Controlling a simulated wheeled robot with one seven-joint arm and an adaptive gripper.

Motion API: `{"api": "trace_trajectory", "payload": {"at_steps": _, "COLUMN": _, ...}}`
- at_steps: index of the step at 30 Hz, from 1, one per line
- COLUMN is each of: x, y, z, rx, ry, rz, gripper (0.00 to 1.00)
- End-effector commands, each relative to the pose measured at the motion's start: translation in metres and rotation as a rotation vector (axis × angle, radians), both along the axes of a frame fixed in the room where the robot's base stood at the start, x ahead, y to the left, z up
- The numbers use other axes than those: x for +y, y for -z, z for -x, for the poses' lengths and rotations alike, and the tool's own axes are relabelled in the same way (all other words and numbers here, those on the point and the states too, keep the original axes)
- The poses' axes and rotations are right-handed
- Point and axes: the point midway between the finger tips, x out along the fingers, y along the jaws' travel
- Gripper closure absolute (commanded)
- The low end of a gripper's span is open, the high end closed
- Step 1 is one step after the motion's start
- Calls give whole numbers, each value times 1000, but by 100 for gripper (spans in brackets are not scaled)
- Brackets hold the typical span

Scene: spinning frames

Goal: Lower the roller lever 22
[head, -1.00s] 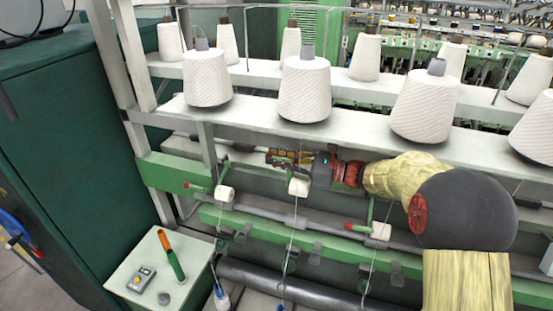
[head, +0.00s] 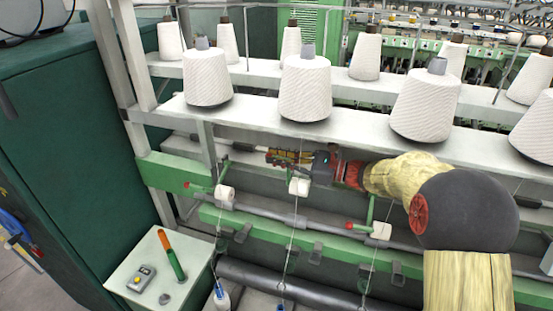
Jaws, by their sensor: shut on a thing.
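A row of green roller levers with white rollers runs along the lower green rail of the frame. The middle white roller (head: 299,187) sits higher than the line of its neighbours, just below my gripper. The left roller (head: 225,196) has its red knob (head: 187,185) in view; the right roller (head: 381,231) has its red knob (head: 350,226) in view. The middle lever's knob is hidden. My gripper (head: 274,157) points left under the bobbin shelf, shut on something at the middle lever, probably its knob. No number is readable, so I cannot confirm which lever is 22.
A white shelf (head: 370,119) with large yarn cones (head: 305,90) lies close above my arm. Threads run down past the rollers. A grey shaft (head: 330,226) passes below. A small table (head: 130,270) with a orange-green marker and a device stands at lower left.

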Motion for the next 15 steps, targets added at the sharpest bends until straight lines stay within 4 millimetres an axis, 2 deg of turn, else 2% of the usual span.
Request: {"api": "trace_trajectory", "payload": {"at_steps": 15, "x": 14, "y": 37, "z": 32, "rx": -241, "ry": -3, "rz": 98, "gripper": 100}}
